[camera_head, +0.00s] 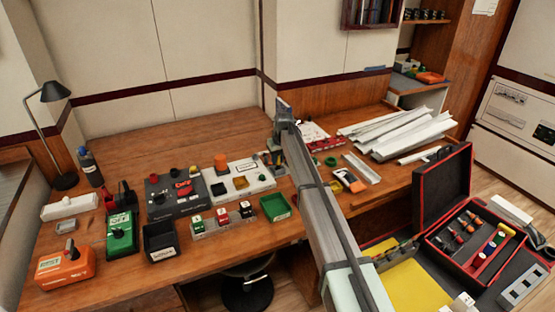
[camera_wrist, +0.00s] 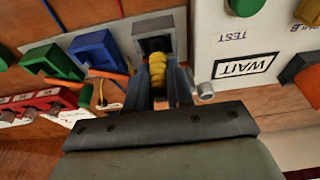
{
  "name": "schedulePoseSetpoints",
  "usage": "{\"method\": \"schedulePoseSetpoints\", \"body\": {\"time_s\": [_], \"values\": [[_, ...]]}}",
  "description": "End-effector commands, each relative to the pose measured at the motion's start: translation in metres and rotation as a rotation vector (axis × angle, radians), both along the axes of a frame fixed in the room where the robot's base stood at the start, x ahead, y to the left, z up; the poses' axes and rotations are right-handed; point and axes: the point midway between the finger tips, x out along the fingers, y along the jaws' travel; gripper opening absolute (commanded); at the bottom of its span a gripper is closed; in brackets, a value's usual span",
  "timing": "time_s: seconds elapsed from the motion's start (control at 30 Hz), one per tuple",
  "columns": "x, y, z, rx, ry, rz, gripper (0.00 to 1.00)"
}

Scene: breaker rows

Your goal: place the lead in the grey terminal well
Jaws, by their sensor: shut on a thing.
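In the wrist view, my gripper (camera_wrist: 158,88) is shut on a yellow ribbed lead (camera_wrist: 157,68), which sits between its two dark fingers. The grey terminal well (camera_wrist: 157,26), a square grey block with a dark opening, is just beyond the fingertips. The lead's far end points at this opening; I cannot tell whether it touches the well or is inside it. A blue well (camera_wrist: 96,56) and a green well (camera_wrist: 50,62) stand to the left of the grey one. In the head view, my arm hides most of this area.
A white panel with a WAIT label (camera_wrist: 245,67) is close on the right in the wrist view. An orange piece (camera_wrist: 87,79) and red blocks (camera_wrist: 35,102) lie to the left. In the head view, white trunking (camera_head: 400,132) and an open case (camera_head: 444,190) are to the right.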

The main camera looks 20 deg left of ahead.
Motion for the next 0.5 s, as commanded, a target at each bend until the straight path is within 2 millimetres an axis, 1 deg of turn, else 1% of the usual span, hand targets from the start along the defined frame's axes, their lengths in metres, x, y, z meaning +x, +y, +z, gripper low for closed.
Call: {"method": "schedulePoseSetpoints", "body": {"time_s": [0.07, 0.3, 0.43, 0.47, 0.5], "values": [[-0.0002, -0.0001, -0.0044, 0.0, 0.0, 0.0, 0.0], [0.0, 0.0, -0.0043, 0.0, 0.0, 0.0, 0.0], [-0.0001, -0.0001, -0.0074, -0.001, 0.001, 0.0, 0.0], [0.0, 0.0, -0.007, 0.0, 0.0, 0.0, 0.24], [-0.0001, 0.0, -0.0069, 0.0, 0.0, 0.0, 0.28]]}}
